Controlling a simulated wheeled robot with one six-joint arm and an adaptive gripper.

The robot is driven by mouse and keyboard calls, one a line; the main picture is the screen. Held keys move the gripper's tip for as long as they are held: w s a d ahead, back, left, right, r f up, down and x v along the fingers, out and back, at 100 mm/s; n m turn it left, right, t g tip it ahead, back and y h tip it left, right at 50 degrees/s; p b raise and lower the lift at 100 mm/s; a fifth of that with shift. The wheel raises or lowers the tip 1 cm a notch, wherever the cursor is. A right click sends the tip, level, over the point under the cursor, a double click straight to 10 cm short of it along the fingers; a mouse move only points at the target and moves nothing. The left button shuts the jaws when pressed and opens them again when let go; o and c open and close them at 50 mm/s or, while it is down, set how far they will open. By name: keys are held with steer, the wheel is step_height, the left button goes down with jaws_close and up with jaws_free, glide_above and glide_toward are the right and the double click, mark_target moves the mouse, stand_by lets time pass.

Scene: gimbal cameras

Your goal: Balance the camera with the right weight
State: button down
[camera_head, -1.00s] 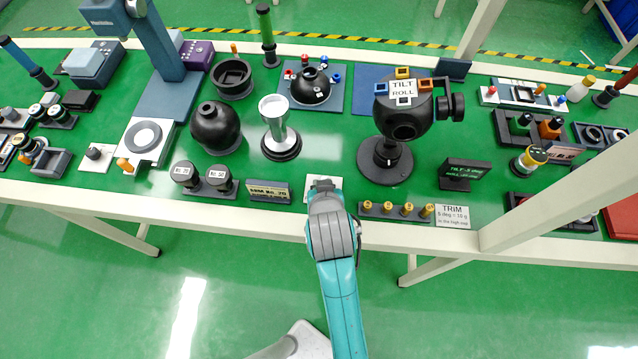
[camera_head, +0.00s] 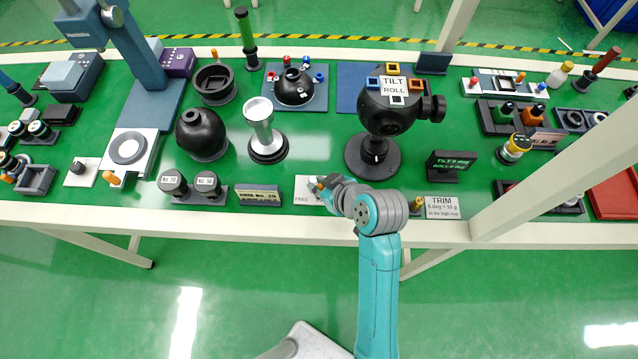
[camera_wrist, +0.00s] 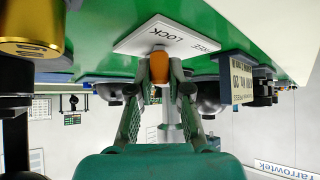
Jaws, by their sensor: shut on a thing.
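The gimbal camera (camera_head: 392,108) is a black ball on a round black stand, with coloured square sockets and a TILT/ROLL label on top. A small dark display (camera_head: 450,166) with green text stands to its right; its digits are too small to read surely. My gripper (camera_head: 322,185) is at the white FREE/LOCK plate (camera_head: 302,190) at the bench's front edge. In the wrist view it is shut on the orange knob (camera_wrist: 159,66) of that plate. A gold trim weight (camera_head: 417,204) shows right of my arm, which hides its neighbours. A gold weight (camera_wrist: 28,28) is large at the wrist view's left.
A TRIM card (camera_head: 442,207) lies right of the weights. A dark sign (camera_head: 259,195) and two black labelled cylinders (camera_head: 190,186) stand left of the plate. A silver stand (camera_head: 265,130) is behind. A pale beam (camera_head: 545,170) crosses the right side.

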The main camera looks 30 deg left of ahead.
stand_by(0.3)
steer(key=c, duration=1.1)
jaws_free()
steer(key=v, duration=1.2)
